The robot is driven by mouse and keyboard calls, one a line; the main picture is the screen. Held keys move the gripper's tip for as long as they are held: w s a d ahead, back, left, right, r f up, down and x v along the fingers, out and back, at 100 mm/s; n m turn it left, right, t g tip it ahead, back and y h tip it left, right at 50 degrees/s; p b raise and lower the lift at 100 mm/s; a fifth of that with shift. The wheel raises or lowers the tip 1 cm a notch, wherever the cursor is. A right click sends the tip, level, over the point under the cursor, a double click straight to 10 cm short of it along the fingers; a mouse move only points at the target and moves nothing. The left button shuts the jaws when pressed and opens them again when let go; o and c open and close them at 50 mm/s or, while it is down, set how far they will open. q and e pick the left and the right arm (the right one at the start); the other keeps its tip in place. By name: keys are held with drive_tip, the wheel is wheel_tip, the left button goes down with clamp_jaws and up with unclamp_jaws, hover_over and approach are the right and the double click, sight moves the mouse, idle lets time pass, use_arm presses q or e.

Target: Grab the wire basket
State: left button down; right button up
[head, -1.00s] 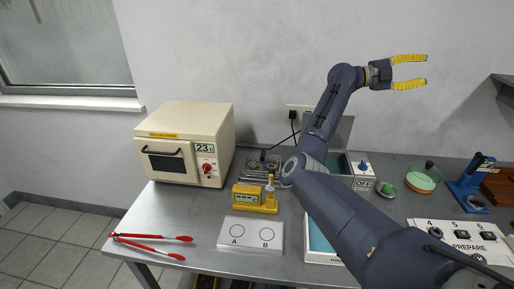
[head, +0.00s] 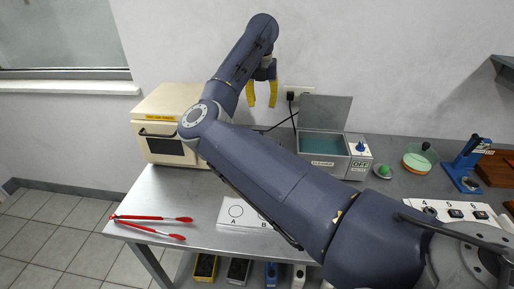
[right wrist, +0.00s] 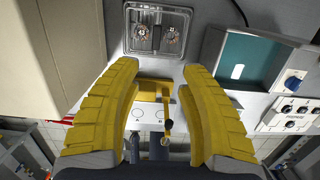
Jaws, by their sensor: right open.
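The wire basket (right wrist: 157,31) appears to be the rectangular rack holding two round items, near the top of the right wrist view. It lies beyond my right fingertips, apart from them. In the head view my right arm hides it. My right gripper (head: 262,96) is open and empty, pointing down above the back of the bench. Its yellow fingers also frame the right wrist view (right wrist: 163,68). My left gripper is not in view.
A yellow device (right wrist: 150,91) and the A/B plate (head: 229,213) lie between the fingers in the wrist view. The cream oven (head: 165,150) stands left, the open water bath (head: 322,158) right. Red tongs (head: 150,226) lie at the front left.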

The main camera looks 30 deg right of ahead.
drive_tip(key=f, duration=0.5)
drive_tip(key=w+f, duration=0.1)
drive_tip(key=f, duration=1.1)
drive_tip(key=shift+w+d, duration=0.4)
drive_tip(key=shift+c, duration=0.2)
clamp_jaws()
